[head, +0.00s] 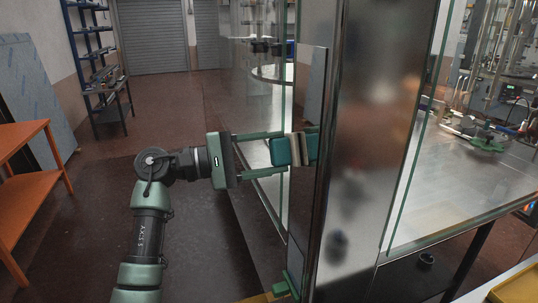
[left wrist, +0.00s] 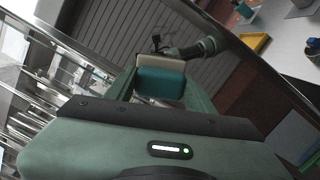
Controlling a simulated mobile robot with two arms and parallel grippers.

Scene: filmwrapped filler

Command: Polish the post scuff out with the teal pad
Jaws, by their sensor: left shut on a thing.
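The post (head: 372,130) is a tall, shiny metal column right of centre in the head view, with a mirror-like left face. My left gripper (head: 283,152) reaches in from the left and is shut on the teal pad (head: 281,151). The pad is a teal block with a pale face turned toward the post. Its reflection lies very close to it; I cannot tell whether they touch. In the left wrist view the teal pad (left wrist: 162,82) sits between the fingers. Dark blurs show on the post's front, but I cannot tell scuff from reflection. My right gripper is not in view.
Glass panels stand beside the post, with a metal-topped table (head: 450,185) to its right. An orange table (head: 22,138) is at the left edge and a blue rack (head: 88,50) behind. A yellow tray (head: 515,290) is at the lower right.

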